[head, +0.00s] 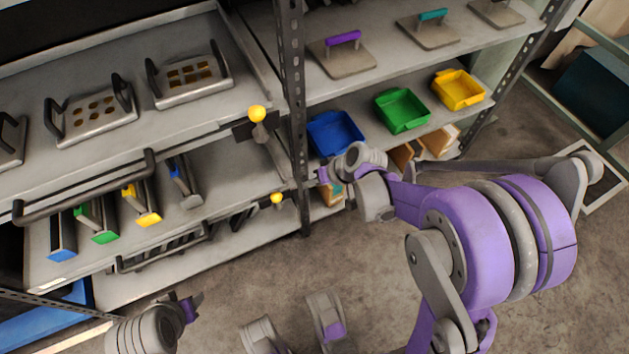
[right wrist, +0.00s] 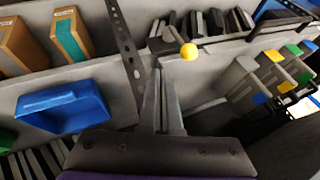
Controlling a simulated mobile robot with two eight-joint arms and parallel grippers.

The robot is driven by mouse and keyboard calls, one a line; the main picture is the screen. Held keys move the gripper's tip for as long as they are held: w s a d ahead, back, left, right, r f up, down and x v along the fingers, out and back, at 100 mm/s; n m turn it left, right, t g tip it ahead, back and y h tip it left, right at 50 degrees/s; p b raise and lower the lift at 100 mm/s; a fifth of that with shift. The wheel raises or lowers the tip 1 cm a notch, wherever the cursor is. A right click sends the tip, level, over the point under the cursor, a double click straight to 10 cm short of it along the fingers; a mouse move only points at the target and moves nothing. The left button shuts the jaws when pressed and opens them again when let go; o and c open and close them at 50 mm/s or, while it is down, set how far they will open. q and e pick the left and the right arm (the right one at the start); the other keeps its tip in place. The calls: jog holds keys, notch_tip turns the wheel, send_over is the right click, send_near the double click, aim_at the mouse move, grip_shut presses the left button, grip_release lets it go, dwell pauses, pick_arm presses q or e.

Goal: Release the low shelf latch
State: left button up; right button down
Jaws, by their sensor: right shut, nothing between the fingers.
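The low shelf latch has a round yellow knob (head: 277,198) on a dark mount at the right end of the lower shelf. The same knob (right wrist: 189,51) shows in the right wrist view, just beyond and right of the fingertips. My right gripper (head: 312,180) is shut and empty, close to the shelf post and to the right of the knob, apart from it. Its closed fingers (right wrist: 164,85) point toward the knob in the wrist view. My left gripper (head: 197,299) is low at the left of the head view; its finger gap is unclear.
A second yellow knob (head: 257,113) sits on the shelf above. A perforated post (head: 293,110) stands beside my right gripper. Blue (head: 335,133), green (head: 402,109) and yellow (head: 459,89) bins lie on the right rack. The floor (head: 250,270) in front is open.

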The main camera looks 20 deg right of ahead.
aim_at(278, 202)
pick_arm(q)
notch_tip(278, 202, down, 3)
jog(key=shift+w+r+b, duration=0.15)
jog(key=shift+b, duration=0.75)
pick_arm(e)
jog(key=w+a+f, duration=0.2)
jog(key=a+f, duration=0.2)
jog(key=a, duration=0.1)
jog(key=shift+w+a+f, duration=0.3)
jog(key=shift+w+f, duration=0.05)
jog(key=shift+a, duration=0.15)
pick_arm(q)
jog(key=shift+r, duration=0.15)
pick_arm(e)
jog(key=shift+a+r+h, duration=0.15)
jog(key=shift+a+h, duration=0.1)
jog(key=shift+h, duration=0.15)
